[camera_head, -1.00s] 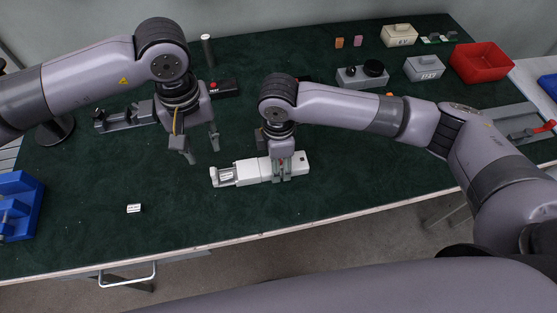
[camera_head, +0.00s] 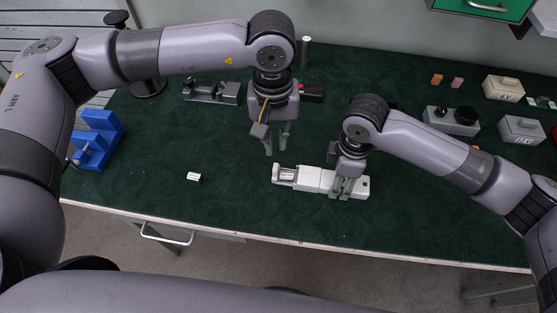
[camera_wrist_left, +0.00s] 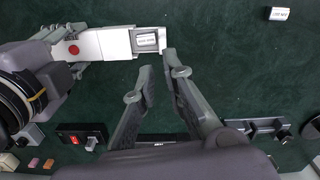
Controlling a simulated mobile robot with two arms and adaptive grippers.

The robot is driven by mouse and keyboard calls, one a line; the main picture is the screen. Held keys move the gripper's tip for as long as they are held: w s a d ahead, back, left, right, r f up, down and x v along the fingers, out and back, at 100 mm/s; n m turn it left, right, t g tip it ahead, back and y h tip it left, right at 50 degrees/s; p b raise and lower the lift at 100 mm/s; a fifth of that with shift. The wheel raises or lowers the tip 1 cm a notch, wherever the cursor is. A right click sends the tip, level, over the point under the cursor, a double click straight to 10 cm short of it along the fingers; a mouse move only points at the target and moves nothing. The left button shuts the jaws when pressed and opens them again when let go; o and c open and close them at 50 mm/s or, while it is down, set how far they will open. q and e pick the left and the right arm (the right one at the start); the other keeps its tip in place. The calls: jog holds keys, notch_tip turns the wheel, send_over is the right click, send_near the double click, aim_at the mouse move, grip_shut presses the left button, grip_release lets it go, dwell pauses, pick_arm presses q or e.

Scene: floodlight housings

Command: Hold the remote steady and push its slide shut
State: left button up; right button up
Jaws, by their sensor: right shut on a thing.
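The remote (camera_head: 313,179) is a long white and light grey body lying on the dark green mat. Its left end holds an open bay with a pale labelled block (camera_wrist_left: 147,41) inside; a grey end piece borders the bay. A red dot shows on the body (camera_wrist_left: 90,46) in the left wrist view. My right gripper (camera_head: 347,190) is shut on the remote near its right part and hides some of it. My left gripper (camera_head: 276,147) is open and empty, behind the remote's left end. In the left wrist view its fingertips (camera_wrist_left: 156,72) are beside the end piece; contact is unclear.
A small white labelled block (camera_head: 193,176) lies loose to the left. A blue fixture (camera_head: 98,142) stands further left. A grey device (camera_head: 211,92) and a black box with red (camera_head: 311,93) lie behind my left gripper. The mat before the remote is clear.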

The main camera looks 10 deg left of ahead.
pick_arm(q)
jog(key=shift+s+f+n+g+h, duration=0.25)
jog(key=shift+f+n+g+h, duration=0.2)
jog(key=shift+n+h, duration=0.3)
grip_shut()
jog(key=shift+a+f+n+g+h, duration=0.15)
jog(key=shift+f+n+g+h, duration=0.1)
jog(key=shift+n+h, duration=0.4)
jog(key=w+a+f+n+t+h, duration=0.1)
jog(key=a+f+n+t+h, duration=0.15)
jog(key=a+n+h, duration=0.75)
jog(key=f+n+y, duration=0.1)
jog(key=f, duration=0.1)
jog(key=d+f+n+y, duration=0.1)
jog(key=f, duration=0.1)
jog(key=f+n+g+y, duration=0.1)
jog(key=f+y, duration=0.1)
jog(key=shift+w+d+f, duration=0.15)
jog(key=shift+d+f, duration=0.05)
jog(key=shift+f, duration=0.2)
jog(key=d, duration=0.3)
jog(key=shift+d+f, duration=0.2)
jog(key=shift+d, duration=0.45)
